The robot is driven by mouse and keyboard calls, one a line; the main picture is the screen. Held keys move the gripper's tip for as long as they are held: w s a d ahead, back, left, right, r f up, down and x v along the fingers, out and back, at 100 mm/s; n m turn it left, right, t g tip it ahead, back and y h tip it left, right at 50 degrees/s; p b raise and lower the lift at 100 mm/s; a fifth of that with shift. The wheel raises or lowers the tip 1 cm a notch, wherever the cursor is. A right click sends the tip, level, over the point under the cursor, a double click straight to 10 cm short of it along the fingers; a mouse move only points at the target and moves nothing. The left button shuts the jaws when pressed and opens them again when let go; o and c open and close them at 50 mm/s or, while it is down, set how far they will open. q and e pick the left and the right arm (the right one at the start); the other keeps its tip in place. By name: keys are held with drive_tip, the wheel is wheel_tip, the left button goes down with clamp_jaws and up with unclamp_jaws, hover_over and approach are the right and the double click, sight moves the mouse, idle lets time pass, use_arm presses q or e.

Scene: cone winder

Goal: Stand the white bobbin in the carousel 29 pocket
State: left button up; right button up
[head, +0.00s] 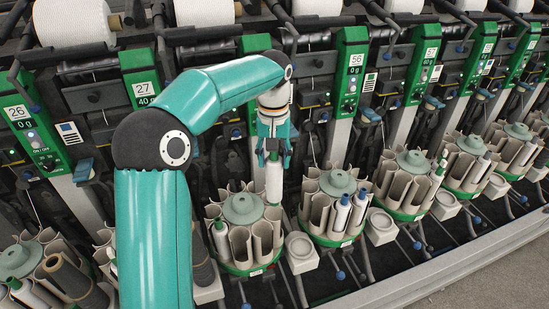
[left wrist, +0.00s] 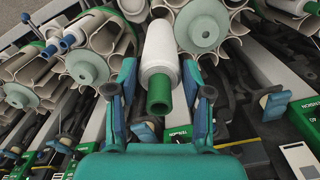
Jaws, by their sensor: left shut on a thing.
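My left gripper (head: 274,150) points down with its fingers on both sides of the white bobbin (head: 273,184). The bobbin hangs upright, its lower end at the rim of the back right pockets of a carousel (head: 242,208). I cannot tell whether the end is inside a pocket. In the left wrist view the fingers (left wrist: 158,78) flank the green tube end of the bobbin (left wrist: 160,50). A carousel hub (left wrist: 200,28) shows just beyond it. I read no 29 on any plate; the plate above this carousel is hidden by my arm. My right gripper is not in view.
The neighbouring carousel (head: 338,186) to the right holds white bobbins. Another carousel (head: 20,262) stands at the lower left. Green numbered panels (head: 350,75) rise behind. A pale box (head: 301,250) sits between carousels. The floor at lower right is clear.

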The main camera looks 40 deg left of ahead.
use_arm(q)
drive_tip(key=b, duration=0.3)
hover_over(274, 205)
drive_tip(key=shift+w+a+f, duration=0.15)
drive_tip(key=shift+f, duration=0.6)
drive_tip(key=shift+w+a+f, duration=0.1)
drive_tip(key=shift+f, duration=0.6)
drive_tip(key=shift+w+a+f, duration=0.15)
drive_tip(key=shift+f, duration=0.6)
drive_tip(key=shift+f+b, duration=1.45)
drive_tip(key=shift+f, duration=0.8)
drive_tip(key=shift+f+b, duration=1.5)
drive_tip(key=shift+f, duration=0.75)
drive_tip(key=shift+f+b, duration=1.5)
drive_tip(key=shift+f, duration=0.75)
drive_tip(key=shift+f+b, duration=0.35)
drive_tip(key=shift+f, duration=0.25)
